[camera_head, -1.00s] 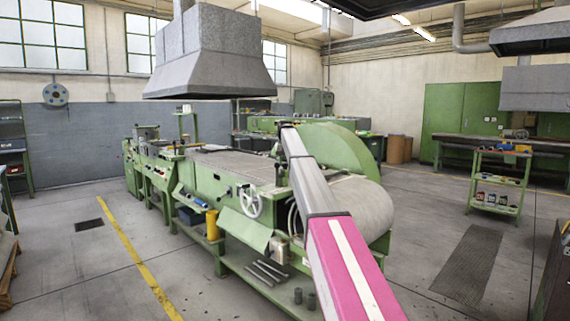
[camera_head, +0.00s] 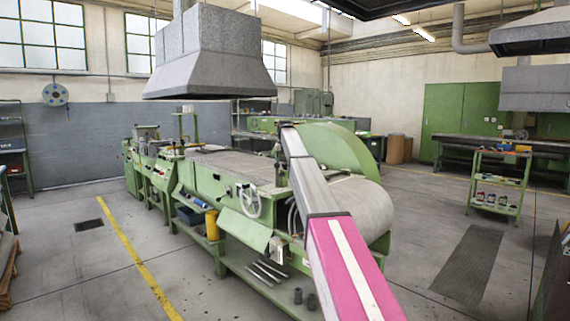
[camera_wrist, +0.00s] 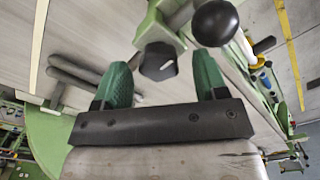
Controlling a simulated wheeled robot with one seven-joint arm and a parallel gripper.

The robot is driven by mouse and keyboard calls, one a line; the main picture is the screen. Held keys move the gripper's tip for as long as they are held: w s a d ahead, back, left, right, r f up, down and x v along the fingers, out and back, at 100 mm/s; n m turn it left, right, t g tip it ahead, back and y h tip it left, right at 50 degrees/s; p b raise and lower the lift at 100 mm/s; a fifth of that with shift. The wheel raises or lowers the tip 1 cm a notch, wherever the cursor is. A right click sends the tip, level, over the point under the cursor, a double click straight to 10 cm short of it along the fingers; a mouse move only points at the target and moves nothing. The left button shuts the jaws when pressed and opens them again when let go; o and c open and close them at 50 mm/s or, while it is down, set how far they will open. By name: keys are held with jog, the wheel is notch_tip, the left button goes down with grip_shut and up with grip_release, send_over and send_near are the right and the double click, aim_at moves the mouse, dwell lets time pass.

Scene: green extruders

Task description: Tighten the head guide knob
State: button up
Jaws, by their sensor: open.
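In the wrist view, my gripper (camera_wrist: 160,62) is open, with its two green fingers apart. A black knob with a small light mark (camera_wrist: 157,66) shows in the gap between the fingertips, on a green bracket (camera_wrist: 155,30). It is likely the head guide knob. Neither finger visibly touches it, and I cannot tell how deep it sits between them. A black ball-shaped knob (camera_wrist: 215,22) is just beyond the right finger. In the head view, my arm reaches over the green extruder line (camera_head: 235,178); the gripper and the knob cannot be made out there.
A grey hood (camera_head: 208,60) hangs above the machine. A white handwheel (camera_head: 250,200) is on its near side, with metal bars (camera_head: 268,272) on the shelf below. A green cart (camera_head: 498,182) stands at the right.

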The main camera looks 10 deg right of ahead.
jog(key=shift+r, duration=0.1)
notch_tip(320, 180, up, 11)
dwell(0.5)
